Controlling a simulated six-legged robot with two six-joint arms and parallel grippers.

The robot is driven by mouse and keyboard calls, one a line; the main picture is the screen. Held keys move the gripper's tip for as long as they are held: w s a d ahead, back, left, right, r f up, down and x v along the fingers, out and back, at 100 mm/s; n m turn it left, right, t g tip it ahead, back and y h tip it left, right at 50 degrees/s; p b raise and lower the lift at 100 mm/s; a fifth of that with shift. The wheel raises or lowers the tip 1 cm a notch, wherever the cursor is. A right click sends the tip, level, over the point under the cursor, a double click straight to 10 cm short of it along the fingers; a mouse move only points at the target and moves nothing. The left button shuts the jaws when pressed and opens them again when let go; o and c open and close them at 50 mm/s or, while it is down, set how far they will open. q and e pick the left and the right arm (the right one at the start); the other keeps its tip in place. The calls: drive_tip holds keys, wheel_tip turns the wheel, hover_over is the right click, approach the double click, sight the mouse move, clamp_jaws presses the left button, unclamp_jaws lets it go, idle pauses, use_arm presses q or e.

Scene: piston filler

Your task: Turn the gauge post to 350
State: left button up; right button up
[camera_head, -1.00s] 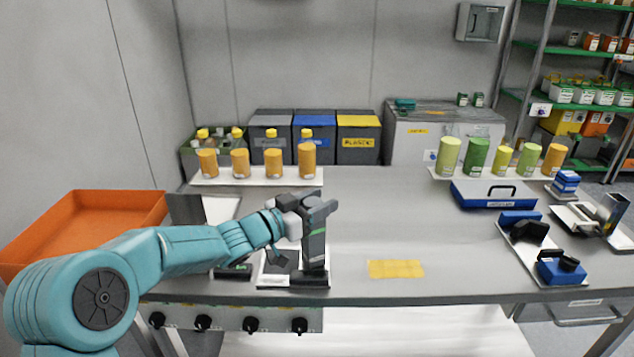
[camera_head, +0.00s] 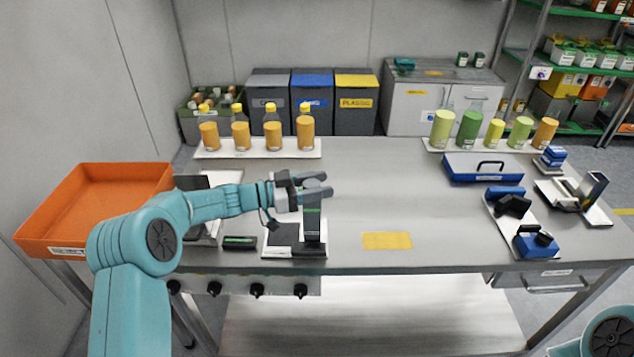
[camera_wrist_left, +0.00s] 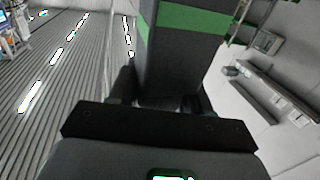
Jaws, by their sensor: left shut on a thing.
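The gauge post (camera_head: 313,229) is a dark upright block with a green band. It stands at the front of the bench on a white plate (camera_head: 283,252). My left gripper (camera_head: 316,186) is shut on the post's upper part. In the left wrist view the post (camera_wrist_left: 180,65) stands large between the fingers, with its green band facing the camera. The fingers hide part of the post's top, and I cannot read a value on it. My right gripper is out of view; only part of my right arm shows at bottom right.
An orange tray (camera_head: 95,208) is on the left, and a small dark device (camera_head: 240,243) sits beside the plate. A yellow mat (camera_head: 387,240) lies to the right. Orange bottles (camera_head: 272,134) stand behind, and blue devices (camera_head: 536,245) on the right. The bench middle is clear.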

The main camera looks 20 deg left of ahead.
use_arm(q)
drive_tip(key=shift+s+d+f, duration=0.1)
drive_tip(key=shift+d+f, duration=0.05)
drive_tip(key=shift+f, duration=0.25)
drive_tip(key=o, duration=1)
drive_tip(key=shift+c, duration=0.2)
drive_tip(key=shift+d, duration=0.1)
drive_tip(key=shift+r, duration=0.1)
drive_tip(key=shift+a, duration=0.2)
drive_tip(key=shift+a, duration=0.3)
drive_tip(key=b+v, duration=0.2)
drive_tip(key=v, duration=1.3)
drive_tip(key=shift+s+a+r, duration=0.15)
drive_tip(key=shift+s, duration=0.15)
